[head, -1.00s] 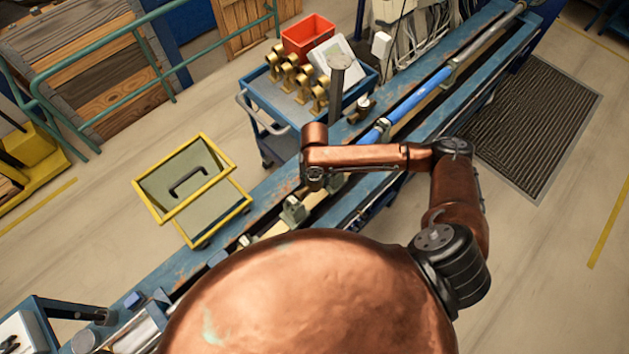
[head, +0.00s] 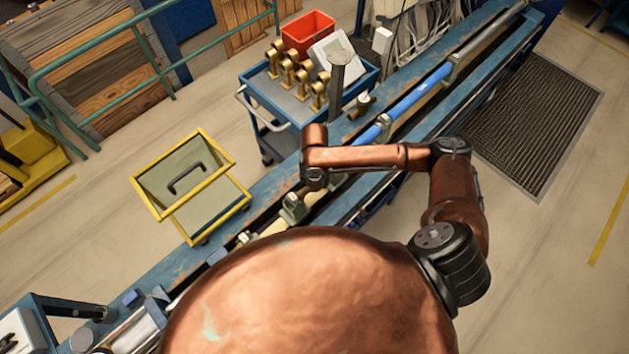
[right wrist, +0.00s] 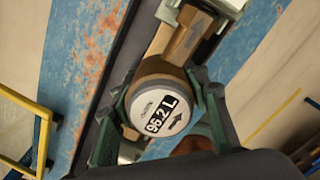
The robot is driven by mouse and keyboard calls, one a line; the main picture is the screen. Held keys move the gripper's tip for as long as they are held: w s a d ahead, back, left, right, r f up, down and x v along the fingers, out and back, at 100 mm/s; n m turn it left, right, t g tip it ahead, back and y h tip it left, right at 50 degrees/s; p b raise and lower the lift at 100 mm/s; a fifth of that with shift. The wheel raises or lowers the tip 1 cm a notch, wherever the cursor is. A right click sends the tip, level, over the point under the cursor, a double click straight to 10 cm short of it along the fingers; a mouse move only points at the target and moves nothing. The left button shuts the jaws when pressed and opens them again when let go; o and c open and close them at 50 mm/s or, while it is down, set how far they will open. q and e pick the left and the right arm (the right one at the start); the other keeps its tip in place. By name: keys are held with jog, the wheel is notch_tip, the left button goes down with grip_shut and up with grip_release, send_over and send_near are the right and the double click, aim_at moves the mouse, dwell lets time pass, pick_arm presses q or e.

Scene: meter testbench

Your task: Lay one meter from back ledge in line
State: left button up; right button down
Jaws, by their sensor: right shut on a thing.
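A brass meter (right wrist: 162,70) with a round white face reading 96.2 L and a black arrow fills the middle of the right wrist view. My right gripper (right wrist: 160,108) is shut on it, with dark green fingers on both sides. It is over the blue bench's channel; I cannot tell if the meter rests on anything. Another brass meter (head: 364,103) stands on the bench's back ledge. A green-grey clamp (head: 293,208) sits on the bench line. My left gripper is not in view.
A blue cart (head: 256,108) behind the bench carries several brass meters (head: 300,78) and a red bin (head: 308,32). A grey post (head: 340,75) rises near the back ledge. A blue pipe (head: 408,101) lies along the line. A yellow-framed box (head: 192,184) stands left of the bench.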

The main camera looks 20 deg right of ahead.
jog(key=shift+f, duration=0.3)
dwell(0.6)
jog(key=c, duration=1.5)
grip_release()
jog(key=o, duration=0.5)
jog(key=shift+f, duration=0.1)
